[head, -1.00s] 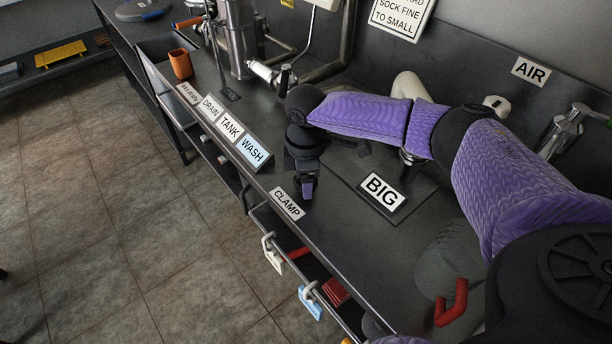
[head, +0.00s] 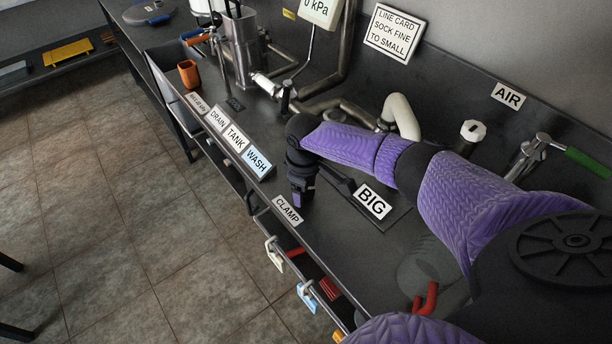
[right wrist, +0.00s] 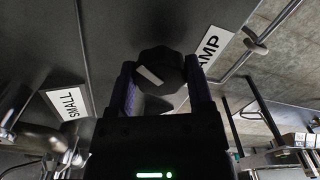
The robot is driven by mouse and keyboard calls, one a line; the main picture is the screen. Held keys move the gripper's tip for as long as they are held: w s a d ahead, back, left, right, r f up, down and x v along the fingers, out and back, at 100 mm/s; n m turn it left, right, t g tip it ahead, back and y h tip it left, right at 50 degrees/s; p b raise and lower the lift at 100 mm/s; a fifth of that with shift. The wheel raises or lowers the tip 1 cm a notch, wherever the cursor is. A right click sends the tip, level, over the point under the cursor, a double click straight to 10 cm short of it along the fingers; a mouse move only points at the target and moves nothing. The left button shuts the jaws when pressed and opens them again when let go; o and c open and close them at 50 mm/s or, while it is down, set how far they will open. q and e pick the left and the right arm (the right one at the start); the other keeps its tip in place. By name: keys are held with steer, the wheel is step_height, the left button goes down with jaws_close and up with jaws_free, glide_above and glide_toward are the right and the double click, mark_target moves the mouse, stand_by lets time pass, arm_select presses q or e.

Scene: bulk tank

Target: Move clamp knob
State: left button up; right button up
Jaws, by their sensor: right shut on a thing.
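The clamp knob (right wrist: 160,72) is a dark, faceted knob with a pale mark on its face, seen in the right wrist view. My right gripper (right wrist: 160,92) has its two fingers on either side of it and is shut on it. In the head view the right gripper (head: 301,200) points down at the counter beside the CLAMP label (head: 287,209); the knob is hidden there by the gripper. The CLAMP label also shows partly in the wrist view (right wrist: 214,47). My left gripper is not in view.
The BIG label (head: 373,201) lies on a dark plate right of the gripper. DRAIN, TANK and WASH labels (head: 236,138) line the counter's front edge. Padlocks (head: 274,254) hang below the edge.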

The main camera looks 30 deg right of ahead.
steer(key=shift+a+r+m+p, duration=0.1)
steer(key=shift+r+m+p, duration=0.15)
steer(key=shift+m, duration=0.25)
steer(key=shift+m+p, duration=0.65)
steer(key=shift+m, duration=0.25)
steer(key=m+p, duration=0.1)
steer(key=m, duration=0.2)
steer(key=shift+f, duration=0.15)
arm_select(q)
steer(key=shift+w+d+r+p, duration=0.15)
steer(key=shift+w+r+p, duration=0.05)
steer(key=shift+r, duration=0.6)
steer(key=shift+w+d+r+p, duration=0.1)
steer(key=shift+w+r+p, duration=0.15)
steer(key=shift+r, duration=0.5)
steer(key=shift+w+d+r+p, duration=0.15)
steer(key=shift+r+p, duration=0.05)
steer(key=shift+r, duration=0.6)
arm_select(e)
steer(key=shift+m, duration=1.2)
steer(key=o, duration=1.3)
steer(key=shift+c, duration=0.2)
